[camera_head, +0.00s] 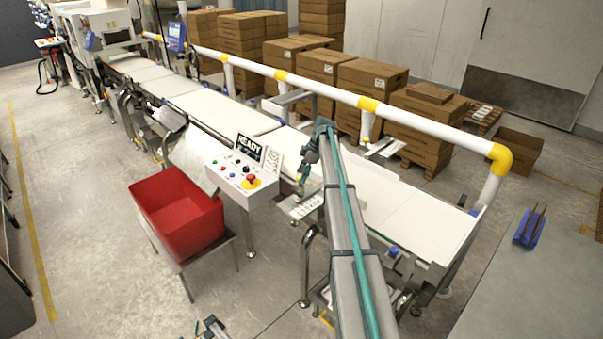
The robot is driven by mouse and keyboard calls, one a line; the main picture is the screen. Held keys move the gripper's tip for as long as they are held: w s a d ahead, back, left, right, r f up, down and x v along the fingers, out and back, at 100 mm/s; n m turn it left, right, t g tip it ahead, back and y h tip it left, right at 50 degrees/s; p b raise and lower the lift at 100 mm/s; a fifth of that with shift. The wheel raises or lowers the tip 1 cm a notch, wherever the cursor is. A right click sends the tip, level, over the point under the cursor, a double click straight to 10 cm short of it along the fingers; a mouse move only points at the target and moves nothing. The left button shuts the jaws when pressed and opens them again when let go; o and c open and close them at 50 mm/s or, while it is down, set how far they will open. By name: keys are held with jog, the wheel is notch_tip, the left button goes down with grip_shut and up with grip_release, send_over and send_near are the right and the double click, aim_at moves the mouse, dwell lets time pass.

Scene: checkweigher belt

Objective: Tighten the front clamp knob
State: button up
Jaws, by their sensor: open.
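My arm reaches from the bottom middle to the near side of the checkweigher belt (400,205). My gripper (302,186) is at its far end, small in the view, pointing down beside the belt's near edge, just right of the control box. It is open, and I see nothing held in it. A small blue knob (393,252) shows on the near side of the belt frame, right of my arm. I cannot tell whether this is the front clamp knob. My arm hides part of the belt's near side.
A white control box (240,184) with coloured buttons and a READY display (249,148) stands left of my gripper. A red bin (178,205) sits on a stand at left. A white and yellow rail (325,90) runs behind the belt, with stacked cartons (372,90) beyond.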

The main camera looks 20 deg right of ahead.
jog(key=shift+a+f, duration=0.2)
jog(key=shift+f, duration=0.2)
grip_shut()
